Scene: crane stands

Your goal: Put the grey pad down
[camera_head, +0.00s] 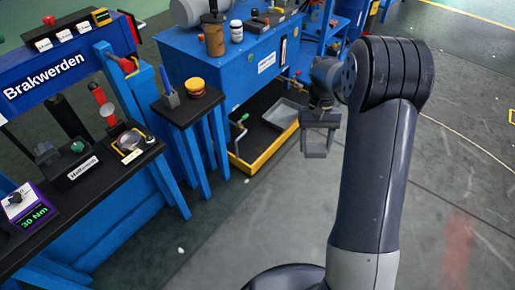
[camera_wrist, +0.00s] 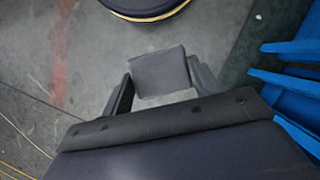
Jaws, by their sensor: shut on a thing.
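My gripper (camera_head: 318,150) hangs over the open grey floor, right of the blue stands in the head view. It is shut on the grey pad (camera_wrist: 162,72), which shows as a flat, squarish grey block between the two dark fingers in the wrist view. In the head view the pad is hard to tell apart from the grey fingers. The pad appears clear of the stands, with floor behind it.
Left is the "Brakwerden" stand (camera_head: 48,80). Behind, a blue bench (camera_head: 262,72) has a yellow-edged tray (camera_head: 262,160) below it.

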